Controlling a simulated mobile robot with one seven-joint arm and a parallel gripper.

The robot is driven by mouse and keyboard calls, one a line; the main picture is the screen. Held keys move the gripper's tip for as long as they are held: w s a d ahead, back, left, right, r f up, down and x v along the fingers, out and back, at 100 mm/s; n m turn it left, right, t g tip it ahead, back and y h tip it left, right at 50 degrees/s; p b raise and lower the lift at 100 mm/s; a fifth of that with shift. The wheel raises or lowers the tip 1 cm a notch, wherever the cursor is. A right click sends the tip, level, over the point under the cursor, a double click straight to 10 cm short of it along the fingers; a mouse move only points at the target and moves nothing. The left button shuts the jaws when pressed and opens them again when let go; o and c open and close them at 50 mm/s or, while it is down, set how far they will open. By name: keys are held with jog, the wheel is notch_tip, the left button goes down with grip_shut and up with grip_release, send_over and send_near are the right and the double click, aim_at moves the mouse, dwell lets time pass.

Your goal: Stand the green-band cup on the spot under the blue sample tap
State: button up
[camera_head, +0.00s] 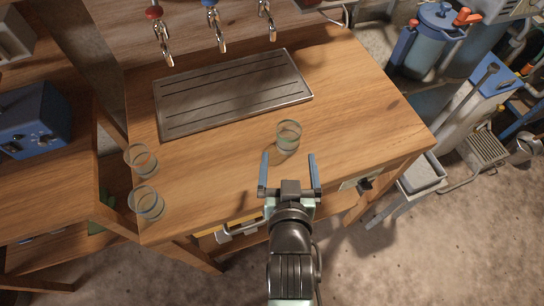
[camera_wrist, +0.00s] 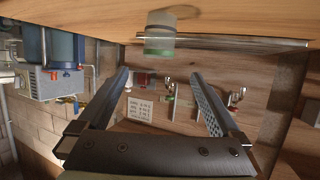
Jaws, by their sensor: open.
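A clear cup (camera_head: 288,137) stands upright on the wooden bench in front of the drip tray's right part. In the wrist view the cup (camera_wrist: 160,34) shows a pale green tint and band. My gripper (camera_head: 288,168) is open and empty, its two fingers apart just short of this cup, not around it. The blue sample tap (camera_head: 217,32) is at the back, between two others, its spout above the back part of the slotted drip tray (camera_head: 193,122). The exact spot under it cannot be made out.
Two similar clear cups (camera_head: 141,160) (camera_head: 147,202) stand at the bench's left edge; their band colours are unclear. A red tap (camera_head: 160,35) and another tap (camera_head: 268,20) flank the blue one. The bench between cup and tray is clear.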

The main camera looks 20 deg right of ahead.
aim_at(288, 146)
jog(key=shift+s+a+f+g, duration=0.15)
jog(key=shift+s+f, duration=0.1)
jog(key=shift+f, duration=0.3)
jog(key=shift+s+f+g, duration=0.15)
jog(key=shift+s+f, duration=0.1)
jog(key=shift+f, duration=0.25)
jog(key=shift+w+f, duration=0.2)
jog(key=shift+w, duration=0.05)
jog(key=x, duration=0.6)
jog(key=shift+w+d, duration=0.3)
jog(key=shift+f+x, duration=0.2)
jog(key=shift+x, duration=2.65)
jog(key=shift+a, duration=0.1)
jog(key=shift+c, duration=0.3)
jog(key=c, duration=1.5)
